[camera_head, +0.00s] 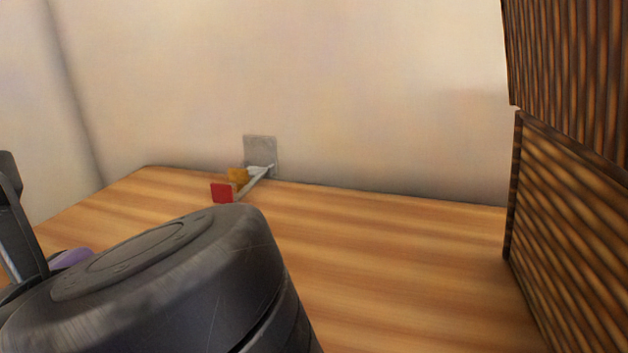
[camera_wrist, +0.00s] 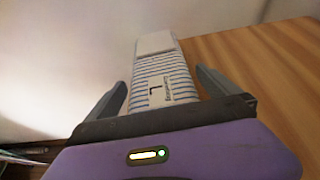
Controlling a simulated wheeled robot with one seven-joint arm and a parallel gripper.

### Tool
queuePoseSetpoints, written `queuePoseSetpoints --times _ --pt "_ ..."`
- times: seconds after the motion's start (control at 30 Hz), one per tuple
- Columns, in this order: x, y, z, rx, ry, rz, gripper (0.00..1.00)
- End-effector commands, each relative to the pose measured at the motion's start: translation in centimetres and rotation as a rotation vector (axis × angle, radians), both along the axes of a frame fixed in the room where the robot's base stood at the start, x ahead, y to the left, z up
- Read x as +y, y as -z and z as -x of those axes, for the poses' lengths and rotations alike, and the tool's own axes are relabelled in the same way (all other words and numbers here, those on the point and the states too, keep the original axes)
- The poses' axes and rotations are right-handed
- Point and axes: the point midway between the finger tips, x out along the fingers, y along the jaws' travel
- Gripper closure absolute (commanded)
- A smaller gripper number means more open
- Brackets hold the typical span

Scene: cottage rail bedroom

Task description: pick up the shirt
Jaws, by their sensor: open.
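The shirt (camera_wrist: 166,82) shows in the wrist view as a narrow folded bundle, white with blue stripes and a label marked "L". A plain white part (camera_wrist: 155,43) lies at its far end; I cannot tell whether it belongs to the shirt. My gripper (camera_wrist: 161,80) is open, with one dark finger on each side of the shirt. I cannot tell whether the fingers touch it. In the head view my dark arm fills the lower left and the shirt is not visible there.
A wooden surface (camera_head: 390,245) runs back to a pale wall (camera_head: 350,90). A small wall bracket (camera_head: 260,148) with a red piece (camera_head: 222,193) and an orange piece (camera_head: 238,176) sits at the back. A ribbed brown box-like thing (camera_head: 575,225) stands at the right. The surface between is clear.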

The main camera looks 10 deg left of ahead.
Motion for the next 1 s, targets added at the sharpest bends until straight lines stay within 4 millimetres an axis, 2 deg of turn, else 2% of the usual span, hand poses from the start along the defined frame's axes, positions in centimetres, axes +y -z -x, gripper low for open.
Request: queuePoseSetpoints --times 0.1,0.13,0.4,0.47,0.77,1.0 --pt "0.0 0.0 0.0 0.0 0.0 0.0 0.0" --pt "0.0 0.0 0.0 0.0 0.0 0.0 0.04" --pt "0.0 0.0 0.0 0.0 -0.001 0.0 0.57" --pt "0.0 -0.1 0.0 -0.001 -0.001 -0.001 0.66" --pt "0.0 -0.4 0.0 -0.001 -0.001 -0.001 0.66" --pt "0.0 -2.6 0.0 -0.002 -0.002 -0.001 0.66"
